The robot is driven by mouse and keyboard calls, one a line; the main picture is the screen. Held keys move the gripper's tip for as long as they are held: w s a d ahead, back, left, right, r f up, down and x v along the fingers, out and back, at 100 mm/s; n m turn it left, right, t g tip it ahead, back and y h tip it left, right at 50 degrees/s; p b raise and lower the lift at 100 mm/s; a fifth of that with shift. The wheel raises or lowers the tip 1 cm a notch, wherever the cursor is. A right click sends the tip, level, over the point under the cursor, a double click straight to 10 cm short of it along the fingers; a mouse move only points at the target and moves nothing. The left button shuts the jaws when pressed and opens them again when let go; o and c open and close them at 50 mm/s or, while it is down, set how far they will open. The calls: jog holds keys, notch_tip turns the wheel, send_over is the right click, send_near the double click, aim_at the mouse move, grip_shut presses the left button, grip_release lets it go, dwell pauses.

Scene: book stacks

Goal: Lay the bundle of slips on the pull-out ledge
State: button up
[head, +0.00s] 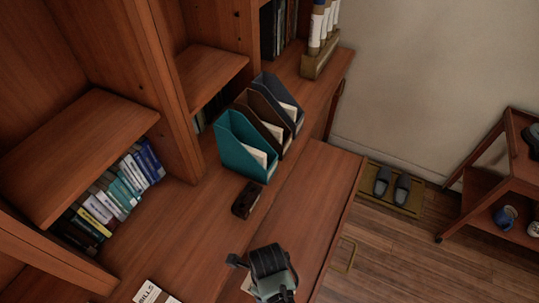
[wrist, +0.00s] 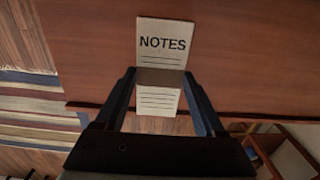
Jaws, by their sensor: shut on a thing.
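My gripper (wrist: 160,78) is shut on a pale bundle of slips (wrist: 157,98) with printed lines, held between its two fingers in the wrist view.
A card marked BILLS (head: 152,293) lies on the desk at lower left. A small dark object (head: 246,200) sits beside the teal file holder (head: 240,145), with brown and dark holders behind. Books (head: 120,190) fill the left shelf. The ledge's far part is clear.

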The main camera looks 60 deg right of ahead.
jog(key=shift+f, duration=2.15)
jog(key=shift+f+b, duration=0.2)
jog(key=shift+b, duration=0.1)
jog(key=o, duration=1.4)
jog(key=shift+c, duration=0.2)
